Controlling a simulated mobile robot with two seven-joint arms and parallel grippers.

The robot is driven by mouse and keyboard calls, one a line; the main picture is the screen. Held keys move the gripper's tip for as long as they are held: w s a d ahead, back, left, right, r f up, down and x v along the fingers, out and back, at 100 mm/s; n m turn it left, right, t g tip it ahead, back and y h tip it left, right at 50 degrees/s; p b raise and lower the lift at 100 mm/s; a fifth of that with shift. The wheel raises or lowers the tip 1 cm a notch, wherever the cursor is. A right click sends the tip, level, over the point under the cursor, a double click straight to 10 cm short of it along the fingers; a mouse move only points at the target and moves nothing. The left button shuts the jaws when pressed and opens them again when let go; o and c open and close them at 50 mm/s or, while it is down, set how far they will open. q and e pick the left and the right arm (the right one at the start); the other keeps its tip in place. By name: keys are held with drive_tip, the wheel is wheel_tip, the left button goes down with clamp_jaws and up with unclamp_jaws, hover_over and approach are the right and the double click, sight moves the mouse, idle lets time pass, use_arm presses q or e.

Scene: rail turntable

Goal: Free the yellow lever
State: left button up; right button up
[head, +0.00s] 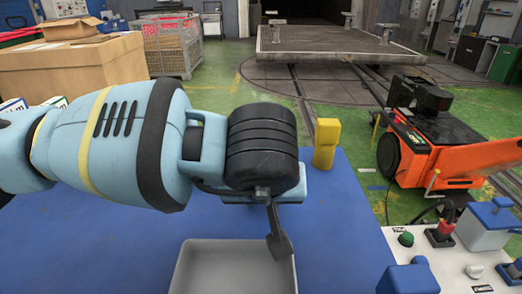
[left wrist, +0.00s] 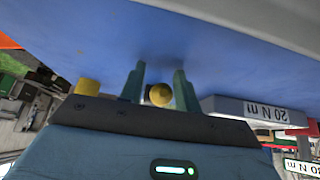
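My left gripper (left wrist: 159,72) shows in the left wrist view with its two teal fingers apart. A round yellow end (left wrist: 160,95) shows in the gap between them, with narrow gaps at its sides; I cannot tell whether it lies between or beyond the fingers. In the head view my left arm hides the fingers and this piece. An upright yellow block (head: 326,144) stands right of my black wrist, apart from it; yellow also shows left of the fingers in the wrist view (left wrist: 88,87). I cannot tell which yellow piece is the lever. My right gripper is not in view.
A grey tray (head: 190,270) lies on the blue table (head: 345,240). A control panel (head: 460,262) with knobs stands at front right. An orange machine (head: 440,150) stands beyond it. A box marked 20 N m (left wrist: 255,110) is right of the fingers in the wrist view.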

use_arm(q)
drive_tip(key=shift+s+a+f, duration=0.1)
drive_tip(key=shift+a+f, duration=0.25)
drive_tip(key=shift+f, duration=0.15)
drive_tip(key=shift+p+v, duration=0.75)
drive_tip(key=shift+v, duration=0.35)
drive_tip(key=shift+p+v, duration=0.5)
drive_tip(key=shift+v, duration=0.45)
drive_tip(key=shift+p+v, duration=0.9)
drive_tip(key=shift+v, duration=0.65)
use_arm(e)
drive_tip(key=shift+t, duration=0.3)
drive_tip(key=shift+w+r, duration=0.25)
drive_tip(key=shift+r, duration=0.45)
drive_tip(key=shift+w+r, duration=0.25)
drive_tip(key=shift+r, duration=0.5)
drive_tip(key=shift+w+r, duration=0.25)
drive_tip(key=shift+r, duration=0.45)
use_arm(q)
drive_tip(key=shift+r, duration=0.1)
